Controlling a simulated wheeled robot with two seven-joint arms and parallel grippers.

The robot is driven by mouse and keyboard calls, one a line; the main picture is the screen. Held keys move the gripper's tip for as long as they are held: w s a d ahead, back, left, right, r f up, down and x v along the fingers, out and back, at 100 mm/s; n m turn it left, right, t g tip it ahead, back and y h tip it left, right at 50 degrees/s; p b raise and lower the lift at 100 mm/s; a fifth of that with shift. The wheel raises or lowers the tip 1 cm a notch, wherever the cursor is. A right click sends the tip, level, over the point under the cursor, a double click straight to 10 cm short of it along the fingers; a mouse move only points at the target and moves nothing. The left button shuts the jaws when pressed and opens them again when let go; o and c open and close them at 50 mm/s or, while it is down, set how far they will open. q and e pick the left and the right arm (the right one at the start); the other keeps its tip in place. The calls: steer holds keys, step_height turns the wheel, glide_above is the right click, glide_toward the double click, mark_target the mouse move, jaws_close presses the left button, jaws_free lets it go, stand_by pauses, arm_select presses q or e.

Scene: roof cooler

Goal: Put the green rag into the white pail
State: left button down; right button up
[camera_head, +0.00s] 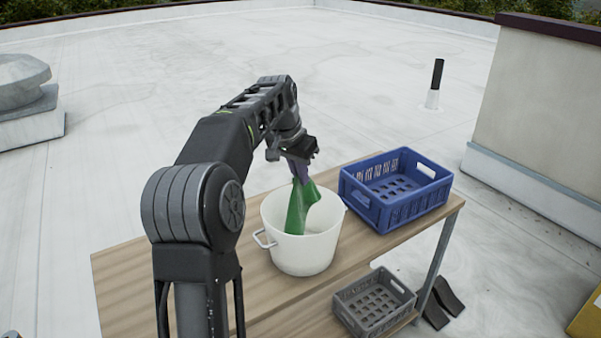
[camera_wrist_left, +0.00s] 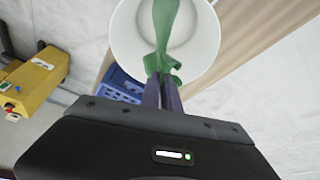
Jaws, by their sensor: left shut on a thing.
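The green rag (camera_head: 297,208) hangs from my left gripper (camera_head: 300,178), which is shut on its upper part. The lower part of the rag reaches down inside the white pail (camera_head: 300,254), below the rim level. The pail stands upright on the wooden table, with a handle at its left side. In the left wrist view the rag (camera_wrist_left: 166,30) hangs from the fingertips (camera_wrist_left: 163,80) over the open mouth of the pail (camera_wrist_left: 207,40). Whether the rag touches the pail's bottom cannot be told. My right gripper is not in view.
A blue crate (camera_head: 420,200) stands on the table (camera_head: 120,280) right of the pail. A grey crate (camera_head: 362,318) sits lower, under the table's front right edge. A yellow box (camera_wrist_left: 38,80) lies off to the side. The table's left part is bare.

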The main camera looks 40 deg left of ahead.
arm_select(q)
step_height(320, 180, down, 6)
steer(key=b, duration=0.4)
stand_by(0.6)
steer(key=shift+f, duration=0.2)
steer(key=shift+b+x, duration=0.9)
steer(key=shift+x, duration=1)
steer(key=shift+s, duration=0.15)
steer(key=c, duration=1.5)
jaws_free()
steer(key=shift+o, duration=0.3)
steer(key=o, duration=0.5)
steer(key=shift+o, duration=0.4)
